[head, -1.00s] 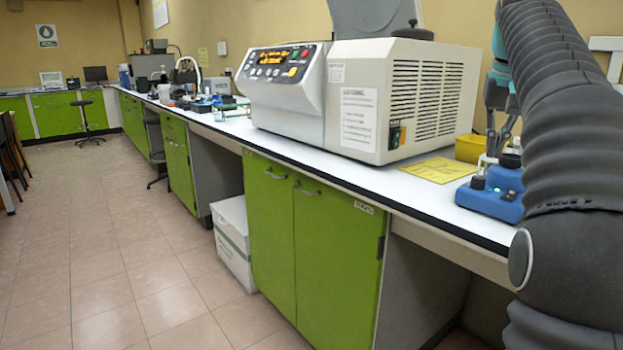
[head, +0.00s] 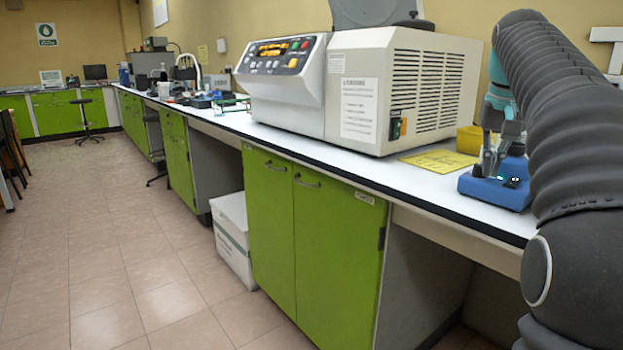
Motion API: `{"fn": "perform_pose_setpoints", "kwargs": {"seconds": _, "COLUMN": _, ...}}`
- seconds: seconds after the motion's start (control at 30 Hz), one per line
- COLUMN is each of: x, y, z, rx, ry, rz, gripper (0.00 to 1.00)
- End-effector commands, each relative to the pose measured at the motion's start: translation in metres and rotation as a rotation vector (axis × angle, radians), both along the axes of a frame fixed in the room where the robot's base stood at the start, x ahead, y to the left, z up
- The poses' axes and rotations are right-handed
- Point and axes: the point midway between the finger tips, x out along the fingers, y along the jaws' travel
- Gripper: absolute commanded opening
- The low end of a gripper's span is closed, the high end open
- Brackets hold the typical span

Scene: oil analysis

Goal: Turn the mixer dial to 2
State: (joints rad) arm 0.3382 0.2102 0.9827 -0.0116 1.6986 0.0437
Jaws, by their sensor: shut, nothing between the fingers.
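A small blue mixer (head: 497,193) sits on the white bench at the right, partly behind my arm. A dark knob-like part (head: 513,182) shows on its top front; I cannot read any dial marks or setting. My gripper (head: 489,168) points down at the left side of the mixer's top, below a teal wrist section. Its fingers are shut and overlap the mixer in the picture. I cannot tell whether they touch the dial.
A large beige machine (head: 352,100) with a lit display stands left of the mixer. A yellow sheet (head: 440,161) lies between them, and a yellow container (head: 470,140) stands behind. The white bench top (head: 408,178) is clear along its front edge.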

Motion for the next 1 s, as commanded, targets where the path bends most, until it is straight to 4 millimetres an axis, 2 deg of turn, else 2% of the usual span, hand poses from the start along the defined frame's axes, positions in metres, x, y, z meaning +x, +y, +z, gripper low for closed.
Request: {"fn": "perform_pose_setpoints", "kwargs": {"seconds": 1.0, "x": 0.0019, "y": 0.0075, "z": 0.0013, "rx": 0.000, "ry": 0.001, "rz": 0.000, "gripper": 0.00}}
